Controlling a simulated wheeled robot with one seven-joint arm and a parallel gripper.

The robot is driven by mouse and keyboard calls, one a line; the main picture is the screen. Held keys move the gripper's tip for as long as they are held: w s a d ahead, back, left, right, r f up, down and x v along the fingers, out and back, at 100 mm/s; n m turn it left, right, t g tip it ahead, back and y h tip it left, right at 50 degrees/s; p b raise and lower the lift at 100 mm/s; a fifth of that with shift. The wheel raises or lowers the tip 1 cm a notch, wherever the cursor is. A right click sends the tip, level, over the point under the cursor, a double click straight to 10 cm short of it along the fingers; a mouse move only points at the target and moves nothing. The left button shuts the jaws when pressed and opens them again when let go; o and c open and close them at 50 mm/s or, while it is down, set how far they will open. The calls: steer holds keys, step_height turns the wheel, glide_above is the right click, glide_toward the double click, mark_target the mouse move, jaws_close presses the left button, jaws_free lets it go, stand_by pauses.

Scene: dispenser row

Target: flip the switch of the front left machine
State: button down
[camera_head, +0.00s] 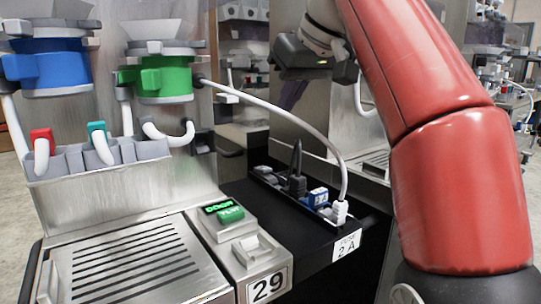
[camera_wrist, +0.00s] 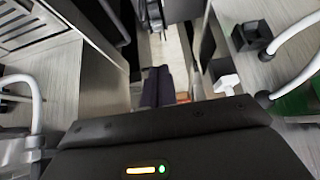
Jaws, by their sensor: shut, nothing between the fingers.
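The machine (camera_head: 130,200) with the number 29 plate fills the left and front of the head view. Its switch (camera_head: 256,249) is a pale lever on a small panel, just below a lit green display (camera_head: 226,212). Which way the lever is set is hard to tell. My gripper (camera_head: 300,57) is high at the upper middle of the head view, behind and above the panel, well apart from the switch. In the wrist view my gripper's dark fingers (camera_wrist: 157,87) lie together, shut and empty. I cannot make out the switch in the wrist view.
A black shelf with a power strip (camera_head: 300,190) and a white cable (camera_head: 290,118) lies right of the panel. Blue (camera_head: 50,68) and green (camera_head: 165,80) dispensers stand above the machine. Another metal machine is behind my arm. Open air lies above the panel.

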steer(key=b, duration=0.2)
glide_above(268, 169)
steer(key=f, duration=0.8)
steer(key=shift+s+d+f, duration=0.1)
steer(key=shift+s+f, duration=0.15)
steer(key=shift+s, duration=0.05)
steer(key=shift+s+d+f+b, duration=0.1)
steer(key=shift+s+f+b, duration=0.1)
steer(key=shift+f, duration=0.4)
steer(key=shift+s+d+f+b, duration=0.1)
steer(key=shift+f+b, duration=0.1)
steer(key=shift+f, duration=0.9)
steer(key=shift+f+b, duration=0.1)
steer(key=shift+b, duration=0.2)
steer(key=f+b, duration=0.1)
steer(key=b, duration=0.1)
steer(key=t+b, duration=0.1)
steer(key=b, duration=0.1)
steer(key=shift+s+d+f+y, duration=0.2)
steer(key=shift+s+f+y, duration=0.1)
steer(key=shift+f, duration=0.1)
steer(key=shift+r, duration=0.35)
steer(key=shift+w, duration=0.1)
steer(key=shift+r+p, duration=0.1)
steer(key=shift+p, duration=0.2)
steer(key=shift+r+p, duration=0.8)
